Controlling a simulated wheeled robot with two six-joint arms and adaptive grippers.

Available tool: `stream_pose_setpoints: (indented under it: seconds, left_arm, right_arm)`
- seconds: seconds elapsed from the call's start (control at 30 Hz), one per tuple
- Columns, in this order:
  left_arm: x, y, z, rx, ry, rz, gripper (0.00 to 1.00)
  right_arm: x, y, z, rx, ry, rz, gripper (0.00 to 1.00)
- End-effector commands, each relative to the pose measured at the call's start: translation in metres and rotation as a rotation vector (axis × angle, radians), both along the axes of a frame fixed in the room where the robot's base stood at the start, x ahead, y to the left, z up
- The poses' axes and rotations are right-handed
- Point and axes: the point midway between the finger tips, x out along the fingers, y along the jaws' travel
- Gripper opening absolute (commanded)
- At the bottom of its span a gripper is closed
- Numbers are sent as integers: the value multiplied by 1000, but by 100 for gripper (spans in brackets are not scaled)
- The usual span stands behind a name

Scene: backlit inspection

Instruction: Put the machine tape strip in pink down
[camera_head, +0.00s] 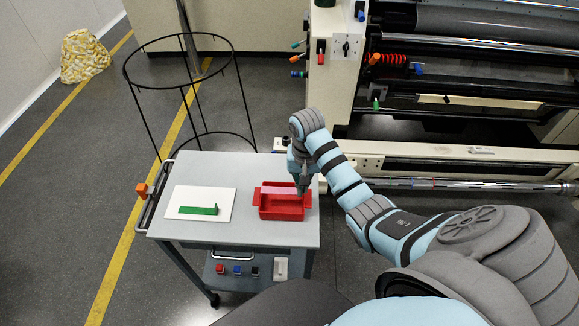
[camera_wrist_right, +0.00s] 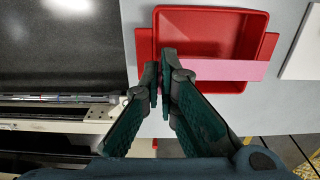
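The pink machine tape strip (camera_head: 279,188) lies level over the red tray (camera_head: 281,214) on the grey trolley top. In the right wrist view the strip (camera_wrist_right: 228,69) stretches across the tray (camera_wrist_right: 212,18) and past its wall. My right gripper (camera_head: 302,187) is at the strip's right end in the head view. In the wrist view its fingers (camera_wrist_right: 163,75) are nearly together at that end, shut on it; the gripped part is hidden between them. I cannot tell whether the strip touches the tray rim. My left gripper is not in view.
A green strip (camera_head: 198,211) with an upright tab lies on a white sheet (camera_head: 226,195) left of the tray. The grey trolley top (camera_head: 240,235) is clear around them. A large machine (camera_head: 460,100) stands behind on the right. A black wire hoop stand (camera_head: 180,95) is behind the trolley.

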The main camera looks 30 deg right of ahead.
Motion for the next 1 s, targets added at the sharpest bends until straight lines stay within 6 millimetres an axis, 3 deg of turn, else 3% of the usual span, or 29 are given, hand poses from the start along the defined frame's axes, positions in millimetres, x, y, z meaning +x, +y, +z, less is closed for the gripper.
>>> stream_pose_setpoints:
  seconds: [0.13, 0.9, 1.0]
  left_arm:
    - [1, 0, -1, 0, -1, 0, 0]
    - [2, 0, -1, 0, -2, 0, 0]
    - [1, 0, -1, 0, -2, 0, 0]
  right_arm:
    - [-3, -4, -14, -1, 0, -9, 0]
    - [-2, -3, -28, -1, -2, -6, 0]
    - [-2, -3, -27, -1, -2, -6, 16]
